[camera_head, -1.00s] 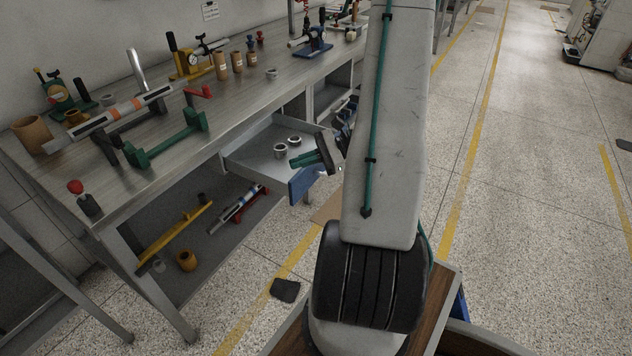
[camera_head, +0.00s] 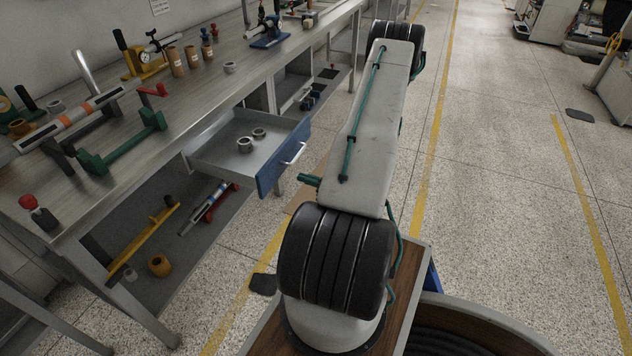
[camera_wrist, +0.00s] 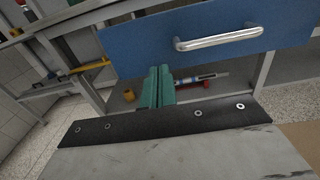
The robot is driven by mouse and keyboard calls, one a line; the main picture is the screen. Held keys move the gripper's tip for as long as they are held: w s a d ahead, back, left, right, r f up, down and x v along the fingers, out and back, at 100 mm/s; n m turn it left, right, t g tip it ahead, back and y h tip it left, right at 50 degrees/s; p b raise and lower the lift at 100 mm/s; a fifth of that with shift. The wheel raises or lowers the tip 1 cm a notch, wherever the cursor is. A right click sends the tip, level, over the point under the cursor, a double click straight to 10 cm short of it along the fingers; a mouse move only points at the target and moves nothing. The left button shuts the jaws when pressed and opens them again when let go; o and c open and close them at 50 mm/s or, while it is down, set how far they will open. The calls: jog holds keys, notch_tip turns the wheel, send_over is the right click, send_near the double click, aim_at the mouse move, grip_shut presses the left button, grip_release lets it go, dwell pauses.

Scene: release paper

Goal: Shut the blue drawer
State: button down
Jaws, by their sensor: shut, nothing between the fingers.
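The blue drawer (camera_head: 270,174) stands pulled out from under the workbench, with its grey tray showing and two metal rings (camera_head: 251,140) inside. Its blue front carries a silver handle (camera_head: 294,153). In the wrist view the blue front (camera_wrist: 140,42) fills the upper part, with the handle (camera_wrist: 218,39) at the right. My gripper (camera_head: 308,180) shows as green fingers just outside and a little right of the drawer front, partly hidden behind my arm. In the wrist view its fingers (camera_wrist: 158,72) are together and empty, near the front's lower edge, left of the handle. Contact cannot be told.
The workbench top (camera_head: 190,100) holds a green stand (camera_head: 125,145) and other tools. Its lower shelf below the drawer holds a yellow bar (camera_head: 145,242) and a yellow cup (camera_head: 159,266). Open floor (camera_head: 490,210) lies to the right.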

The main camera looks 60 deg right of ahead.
aim_at(277, 169)
jog(key=w, duration=0.7)
jog(key=shift+w+a, duration=0.35)
jog(key=shift+w, duration=0.1)
